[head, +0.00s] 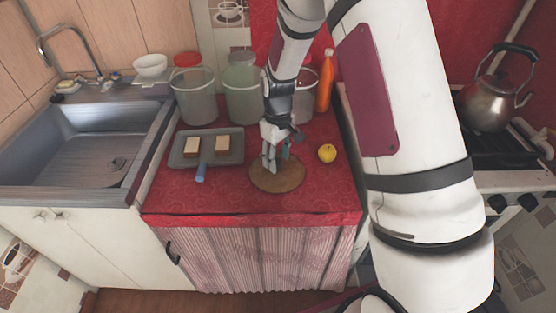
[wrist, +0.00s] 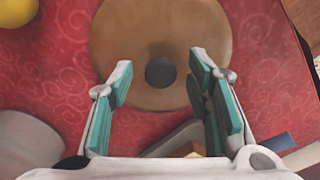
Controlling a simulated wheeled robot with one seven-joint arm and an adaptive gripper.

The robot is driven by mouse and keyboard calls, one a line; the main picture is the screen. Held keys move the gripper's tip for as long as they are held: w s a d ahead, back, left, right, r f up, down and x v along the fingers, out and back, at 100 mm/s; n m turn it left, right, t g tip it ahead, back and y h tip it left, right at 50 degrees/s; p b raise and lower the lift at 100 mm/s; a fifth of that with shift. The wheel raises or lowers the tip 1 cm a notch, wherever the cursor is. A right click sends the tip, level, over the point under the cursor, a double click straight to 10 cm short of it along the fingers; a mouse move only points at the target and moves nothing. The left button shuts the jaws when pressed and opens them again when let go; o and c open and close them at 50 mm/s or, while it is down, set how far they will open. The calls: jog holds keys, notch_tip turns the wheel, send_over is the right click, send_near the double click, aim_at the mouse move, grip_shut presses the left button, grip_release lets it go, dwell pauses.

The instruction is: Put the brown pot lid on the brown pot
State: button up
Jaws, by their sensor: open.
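The brown pot lid (head: 290,184) lies flat on the red counter cloth near its front, partly behind my gripper. In the wrist view the lid (wrist: 118,45) is a round brown disc with a dark grey knob (wrist: 160,71) at its middle. My gripper (head: 268,168) is over the lid's left part in the head view. In the wrist view its two teal-padded fingers (wrist: 158,82) are apart, with the knob between and just beyond their tips; it appears not to be gripped. I see no brown pot in either view.
A grey tray (head: 178,160) with two pale-topped blocks and a blue-handled tool (head: 201,172) lies left of the lid. A yellow lemon (head: 327,153) is right. Several buckets and an orange bottle (head: 325,82) stand behind. A sink (head: 90,150) is left; a kettle (head: 487,105) is on the stove.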

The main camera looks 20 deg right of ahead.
aim_at(278, 160)
jog(key=s+r+m, duration=0.1)
jog(key=s+r, duration=0.1)
jog(key=r, duration=0.7)
jog(key=s+r, duration=0.3)
jog(key=r, duration=0.6)
jog(key=s+r+m+t, duration=0.1)
jog(key=s+r, duration=0.3)
jog(key=s, duration=0.9)
jog(key=s+r+m+t, duration=0.2)
jog(key=s+r+m, duration=0.1)
jog(key=s, duration=1.1)
jog(key=shift+r, duration=0.8)
jog(key=shift+d+r, duration=0.1)
